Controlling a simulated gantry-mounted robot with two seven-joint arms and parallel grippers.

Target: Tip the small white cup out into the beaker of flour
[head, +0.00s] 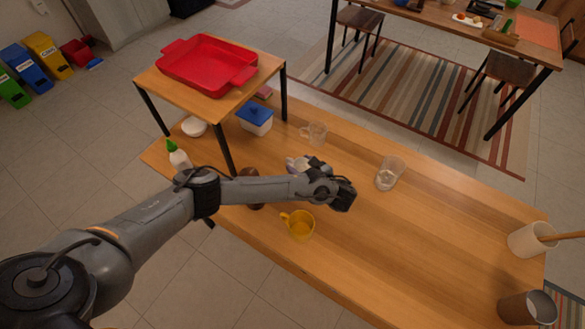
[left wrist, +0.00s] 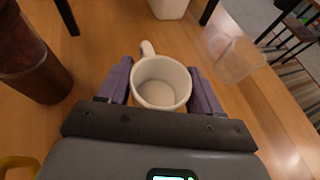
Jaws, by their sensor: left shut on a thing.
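My left gripper (head: 298,165) is shut on the small white cup (left wrist: 161,82), with one purple finger on each side. The cup's open mouth faces the wrist camera and its handle points up and left in that view. Its inside looks pale; I cannot tell whether that is contents, or whether the cup touches the table. The cup is largely hidden by the gripper in the head view. A clear glass beaker (head: 390,173) with some pale stuff at its bottom stands upright to the right of my gripper. My right gripper is not in view.
A yellow mug (head: 299,225) and a brown bottle (head: 254,187) stand close to my left arm. A clear handled jug (head: 316,133) and a blue-lidded box (head: 255,118) are behind. A utensil crock (head: 530,240) stands far right. The wooden table (head: 430,240) is clear between.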

